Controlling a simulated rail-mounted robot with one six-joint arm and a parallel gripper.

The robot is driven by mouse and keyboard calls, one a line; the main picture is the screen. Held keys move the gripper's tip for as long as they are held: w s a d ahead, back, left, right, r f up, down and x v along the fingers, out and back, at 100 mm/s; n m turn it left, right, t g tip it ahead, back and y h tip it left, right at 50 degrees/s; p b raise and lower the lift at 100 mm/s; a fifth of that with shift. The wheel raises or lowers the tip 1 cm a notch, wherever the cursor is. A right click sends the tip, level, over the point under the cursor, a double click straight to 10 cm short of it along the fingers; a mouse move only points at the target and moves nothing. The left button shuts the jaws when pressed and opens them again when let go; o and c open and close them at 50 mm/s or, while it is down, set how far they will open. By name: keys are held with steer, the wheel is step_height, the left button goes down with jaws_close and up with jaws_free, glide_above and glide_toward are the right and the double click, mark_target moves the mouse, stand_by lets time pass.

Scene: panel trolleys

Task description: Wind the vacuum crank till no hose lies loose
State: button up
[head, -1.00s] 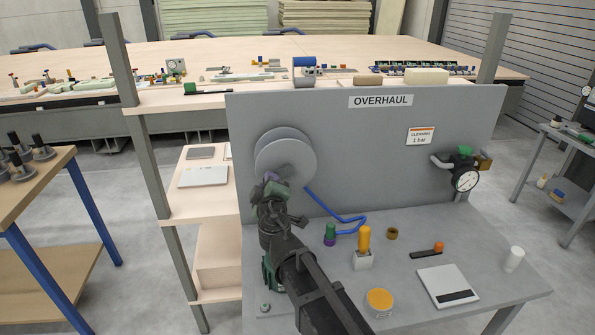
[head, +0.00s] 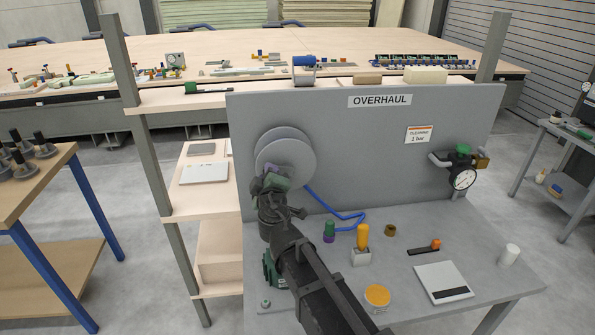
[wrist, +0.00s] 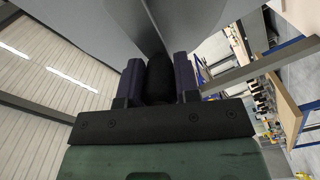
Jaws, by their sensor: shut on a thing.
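The grey reel (head: 296,147) is mounted on the left part of the grey upright panel marked OVERHAUL. A blue hose (head: 335,213) runs from the reel down onto the bench top and lies there in a loose bend. My gripper (head: 270,180) is at the lower left of the reel and hides the crank in the head view. In the wrist view, the purple fingers of my gripper (wrist: 159,80) are shut on the black crank handle (wrist: 159,78), which stands between them. The reel's grey disc (wrist: 205,25) fills the upper part of that view.
On the bench stand a green and purple bottle (head: 329,231), an orange-topped piece (head: 362,240), an orange-lidded tin (head: 377,296), a scale (head: 443,282) and a white cup (head: 509,255). A pressure gauge (head: 463,179) juts from the panel's right side.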

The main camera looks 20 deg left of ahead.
steer(key=shift+d, duration=0.1)
steer(key=shift+w+d+r+p, duration=0.1)
steer(key=shift+r+p, duration=0.45)
steer(key=shift+p, duration=0.05)
steer(key=shift+d, duration=0.1)
steer(key=shift+r, duration=0.1)
steer(key=shift+w+d+r+p, duration=0.15)
steer(key=shift+d+r+p, duration=0.15)
steer(key=shift+r+p, duration=0.15)
steer(key=shift+w+d+r+p, duration=0.2)
steer(key=shift+d+r+p, duration=0.1)
steer(key=shift+r+p, duration=0.2)
steer(key=shift+d+f, duration=0.1)
steer(key=shift+f, duration=0.05)
